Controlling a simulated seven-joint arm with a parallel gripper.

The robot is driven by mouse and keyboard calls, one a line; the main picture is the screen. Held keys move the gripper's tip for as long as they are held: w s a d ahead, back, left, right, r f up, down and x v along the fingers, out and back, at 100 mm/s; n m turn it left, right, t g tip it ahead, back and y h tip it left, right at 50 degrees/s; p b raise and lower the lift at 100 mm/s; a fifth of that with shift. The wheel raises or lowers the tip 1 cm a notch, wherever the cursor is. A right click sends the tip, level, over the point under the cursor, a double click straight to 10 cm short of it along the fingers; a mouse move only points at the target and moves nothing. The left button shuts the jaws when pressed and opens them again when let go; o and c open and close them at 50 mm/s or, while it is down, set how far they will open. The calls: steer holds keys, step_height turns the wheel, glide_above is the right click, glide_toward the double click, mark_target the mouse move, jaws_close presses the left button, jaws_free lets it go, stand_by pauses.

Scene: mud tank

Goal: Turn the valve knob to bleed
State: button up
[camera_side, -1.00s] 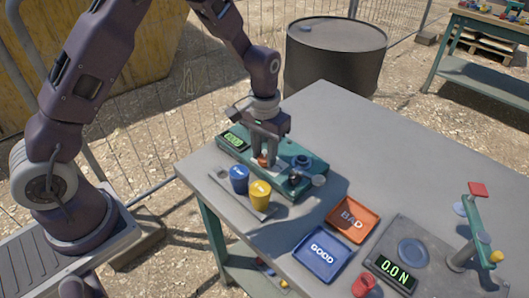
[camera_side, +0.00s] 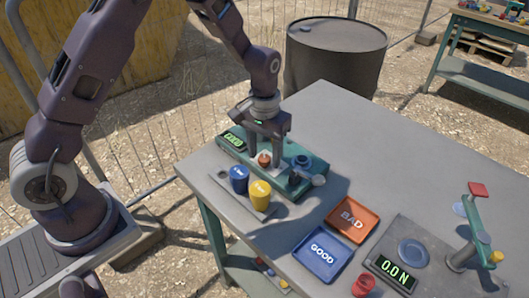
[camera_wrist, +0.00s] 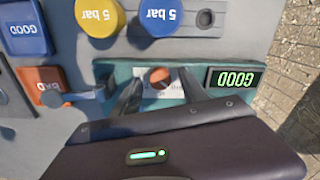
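The orange valve knob (camera_side: 264,160) sits on a white label plate on the green panel (camera_side: 306,165); it also shows in the wrist view (camera_wrist: 160,77). The text on the label is mostly hidden or too small to read, so I cannot tell which mark the knob points at. My gripper (camera_side: 266,150) is above the knob with its fingers apart. In the wrist view, my gripper (camera_wrist: 160,92) has one finger on each side of the knob, with visible gaps. The panel's display (camera_wrist: 235,79) reads GOOD, upside down in the wrist view.
An orange BAD tray (camera_side: 371,232) and a blue GOOD tray (camera_side: 300,250) lie nearby. A force gauge (camera_side: 396,272) is at lower right. The table's back is clear.

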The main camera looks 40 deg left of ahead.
mark_target(264, 158)
step_height(264, 158, up, 7)
steer(key=shift+r, duration=0.1)
stand_by(0.4)
steer(key=s+r+m+t, duration=0.1)
steer(key=s+r+t, duration=0.2)
steer(key=s+r, duration=0.95)
steer(key=s+a+r+m+t, duration=0.1)
steer(key=s+r+t, duration=0.1)
steer(key=s, duration=1)
steer(key=shift+s+a+r+m+t, duration=0.2)
steer(key=shift+s+r+m+t, duration=0.15)
steer(key=shift+r, duration=0.2)
